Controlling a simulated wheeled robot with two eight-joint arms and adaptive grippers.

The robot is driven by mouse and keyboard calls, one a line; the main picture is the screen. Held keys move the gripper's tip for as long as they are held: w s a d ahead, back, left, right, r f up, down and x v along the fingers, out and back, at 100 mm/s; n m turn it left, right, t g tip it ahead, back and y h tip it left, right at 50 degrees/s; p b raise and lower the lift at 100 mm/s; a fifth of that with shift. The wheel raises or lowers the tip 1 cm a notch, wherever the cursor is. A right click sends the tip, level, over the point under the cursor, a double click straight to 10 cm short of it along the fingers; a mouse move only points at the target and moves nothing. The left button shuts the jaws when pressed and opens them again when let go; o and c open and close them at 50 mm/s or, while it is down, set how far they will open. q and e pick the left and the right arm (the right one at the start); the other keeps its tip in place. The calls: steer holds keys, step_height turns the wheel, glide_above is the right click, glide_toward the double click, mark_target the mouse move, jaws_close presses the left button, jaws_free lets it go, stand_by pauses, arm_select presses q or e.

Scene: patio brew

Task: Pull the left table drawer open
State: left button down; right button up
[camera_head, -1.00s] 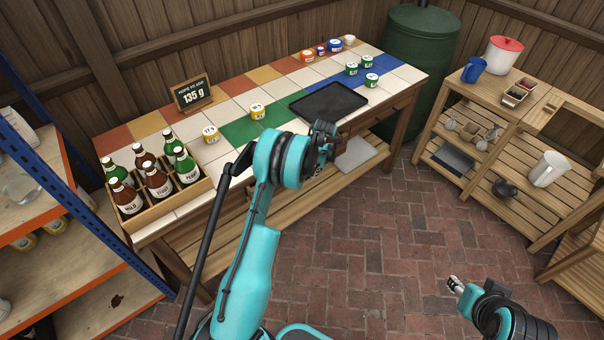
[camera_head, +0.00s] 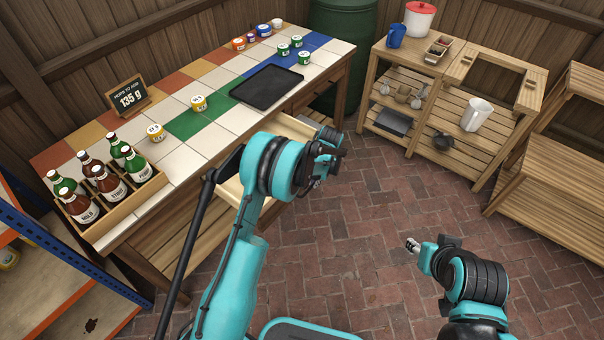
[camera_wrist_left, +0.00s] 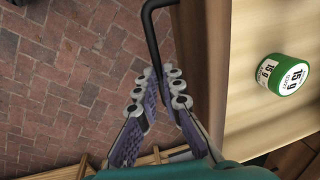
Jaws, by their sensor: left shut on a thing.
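The left table drawer (camera_head: 292,125) stands out from under the tiled table (camera_head: 222,119); my left arm hides much of its front. My left gripper (camera_head: 330,152) is at the drawer front. A tin with a green lid marked 15 g (camera_wrist_left: 285,75) shows inside the drawer. My right gripper (camera_head: 412,245) hangs over the brick floor, away from the table; its jaw opening is too small to judge.
A crate of bottles (camera_head: 125,209), a sign (camera_head: 128,97), several small tins and a black tray (camera_head: 266,87) are on the table. A blue-framed shelf (camera_head: 60,250) stands left and wooden benches (camera_head: 480,115) right. The brick floor (camera_head: 370,200) between is clear.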

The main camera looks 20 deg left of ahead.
arm_select(q)
steer(key=shift+s+d, duration=0.25)
steer(key=shift+d, duration=0.4)
steer(key=shift+s+d, duration=0.25)
steer(key=shift+d, duration=0.35)
steer(key=c, duration=1.9)
jaws_free()
steer(key=shift+f, duration=0.1)
step_height(320, 180, up, 12)
steer(key=d, duration=0.2)
steer(key=shift+s, duration=0.4)
steer(key=shift+f, duration=0.1)
